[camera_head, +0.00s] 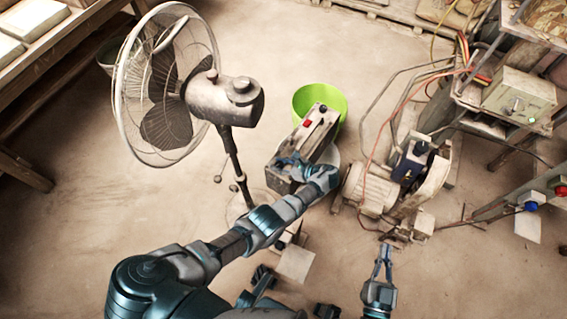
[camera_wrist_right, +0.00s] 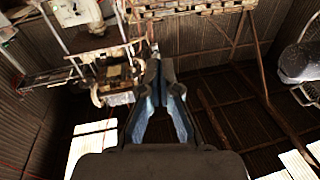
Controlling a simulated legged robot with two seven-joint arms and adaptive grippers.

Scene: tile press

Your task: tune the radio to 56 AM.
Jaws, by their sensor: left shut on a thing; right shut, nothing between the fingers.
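The radio (camera_head: 318,133) is a worn grey-beige box with a red part and a dark knob on top. It is near the middle of the head view, in front of a green bucket. My left gripper (camera_head: 284,163) is at the near end of the radio, shut on part of it. The fingers and wrist hide what exactly they grip, and no dial figures are readable. My right gripper (camera_head: 385,255) is shut and empty, low in the head view, apart from the radio. Its closed fingers also show in the right wrist view (camera_wrist_right: 152,75).
A standing fan (camera_head: 165,85) is left of the radio. The green bucket (camera_head: 325,97) is behind it. A motor machine (camera_head: 375,190) with cables stands close on the right. A bench with a control box (camera_head: 518,95) is at far right.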

